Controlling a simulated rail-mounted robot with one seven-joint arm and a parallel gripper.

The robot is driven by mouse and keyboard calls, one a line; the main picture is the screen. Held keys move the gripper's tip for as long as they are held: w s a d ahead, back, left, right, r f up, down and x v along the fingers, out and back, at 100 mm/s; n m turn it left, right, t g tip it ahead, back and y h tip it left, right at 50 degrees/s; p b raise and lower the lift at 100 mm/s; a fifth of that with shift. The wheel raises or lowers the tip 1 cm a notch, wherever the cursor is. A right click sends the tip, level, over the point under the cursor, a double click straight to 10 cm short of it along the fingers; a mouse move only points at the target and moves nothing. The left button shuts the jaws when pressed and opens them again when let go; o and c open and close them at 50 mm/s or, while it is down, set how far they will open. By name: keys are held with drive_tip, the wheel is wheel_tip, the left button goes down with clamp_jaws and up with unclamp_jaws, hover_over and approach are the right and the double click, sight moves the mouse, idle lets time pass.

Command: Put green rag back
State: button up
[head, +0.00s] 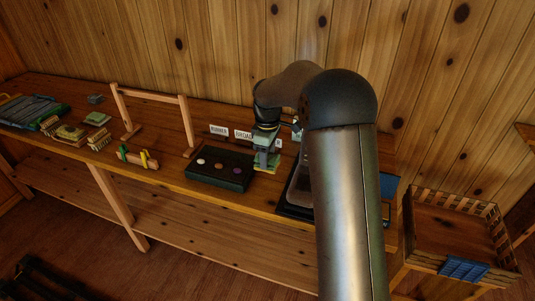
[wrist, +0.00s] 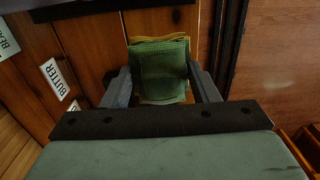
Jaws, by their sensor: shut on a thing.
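My gripper (wrist: 162,90) is shut on a folded green rag (wrist: 160,68), which sits between the two fingers in the wrist view. A yellow cloth edge (wrist: 150,40) shows around and behind the rag; whether it is held too, I cannot tell. In the head view, my gripper (head: 267,153) is low over the bench, just right of the dark tray, with green cloth (head: 262,160) at its fingers. Whether the rag touches the bench is unclear.
The dark tray (head: 218,178) holds several coloured discs. A black-edged tray (head: 292,211) is partly hidden by my arm. Name cards (head: 243,134) stand behind. A wooden frame (head: 151,96), a small rack (head: 139,159) and cloth stacks (head: 70,132) are left. A crate (head: 450,225) is right.

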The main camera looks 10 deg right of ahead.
drive_tip(key=shift+f+b, duration=4.05)
drive_tip(key=shift+f, duration=2.5)
drive_tip(key=shift+f, duration=0.3)
drive_tip(key=o, duration=1.3)
drive_tip(key=shift+r, duration=0.1)
